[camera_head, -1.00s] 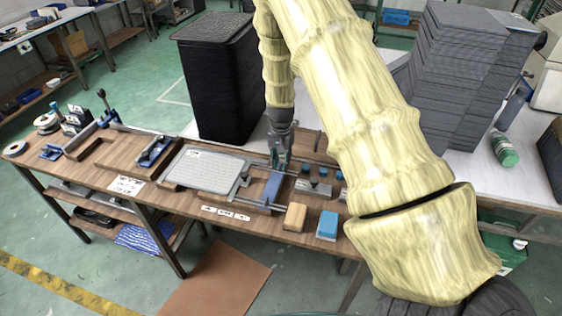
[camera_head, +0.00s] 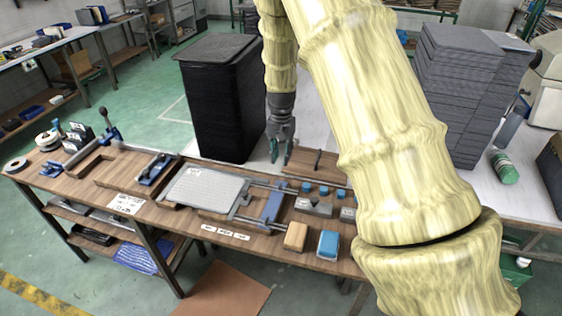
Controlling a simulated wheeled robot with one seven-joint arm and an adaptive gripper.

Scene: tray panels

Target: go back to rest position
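My gripper (camera_head: 279,158) hangs from my pale yellow arm, fingers pointing down, above the back edge of the wooden workbench (camera_head: 130,224). Its two fingertips show a gap between them, and nothing is seen in it. A grey panel (camera_head: 207,188) lies flat on the bench, to the left of and in front of my gripper. Beside it is a rail fixture with a blue bar (camera_head: 271,206), apart from the gripper. My own arm hides part of the bench's right side.
A tall black stack of panels (camera_head: 222,105) stands close to the left of my gripper. Grey stacks (camera_head: 465,90) stand at the right behind my arm. A tan block (camera_head: 296,236) and a blue block (camera_head: 328,244) lie on the bench's front edge. A green cylinder (camera_head: 504,168) lies at right.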

